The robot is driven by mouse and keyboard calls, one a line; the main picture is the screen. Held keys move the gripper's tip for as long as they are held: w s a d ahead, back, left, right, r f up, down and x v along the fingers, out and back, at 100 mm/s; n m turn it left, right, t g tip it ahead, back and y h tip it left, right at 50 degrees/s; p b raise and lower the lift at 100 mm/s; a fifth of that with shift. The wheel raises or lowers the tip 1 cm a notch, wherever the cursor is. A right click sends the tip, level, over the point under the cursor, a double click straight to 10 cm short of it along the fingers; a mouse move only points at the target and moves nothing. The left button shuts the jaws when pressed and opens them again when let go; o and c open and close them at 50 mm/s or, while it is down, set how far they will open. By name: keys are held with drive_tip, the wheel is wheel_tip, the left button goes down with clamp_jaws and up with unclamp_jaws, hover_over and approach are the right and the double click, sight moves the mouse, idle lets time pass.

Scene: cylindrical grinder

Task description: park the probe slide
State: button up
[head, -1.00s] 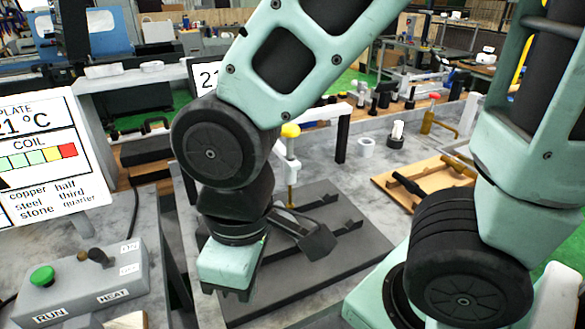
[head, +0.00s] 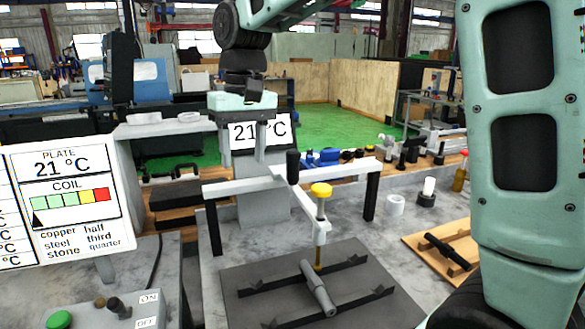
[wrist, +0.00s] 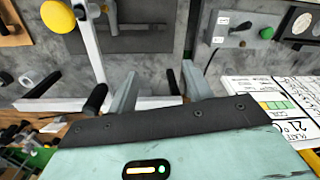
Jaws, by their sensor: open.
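The probe slide is a white carriage arm on a white bridge rail (head: 240,185). It carries a yellow-topped probe (head: 321,190) at its front end and a black handle (head: 293,166) at its back. The probe's brass rod reaches down toward the dark plate (head: 250,290). My gripper (head: 242,150) points down at the rail's far side, left of the handle. In the wrist view my gripper (wrist: 160,85) is open, with nothing held between its fingers. The black handle (wrist: 95,100) is just left of the left finger there, and the yellow top (wrist: 58,16) is at upper left.
A grey cylinder (head: 318,288) lies on the plate between dark bars. Black posts (head: 371,196) carry the rail. A control box (head: 110,312) stands at front left, below a sign panel (head: 70,195). A wooden board (head: 445,250) with a black-handled tool lies at right.

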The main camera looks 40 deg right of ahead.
sight(293, 184)
drive_tip(key=w+d+r+m, duration=0.2)
drive_tip(key=w+d+r, duration=0.15)
drive_tip(key=d, duration=0.45)
drive_tip(key=w+d+r+m, duration=0.3)
drive_tip(key=d+r, duration=0.1)
drive_tip(key=d, duration=0.4)
drive_tip(key=shift+h, duration=0.3)
wheel_tip(293, 184, down, 17)
drive_tip(key=shift+s+a+p, duration=0.15)
drive_tip(key=shift+p, duration=0.8)
drive_tip(key=shift+c, duration=0.2)
clamp_jaws()
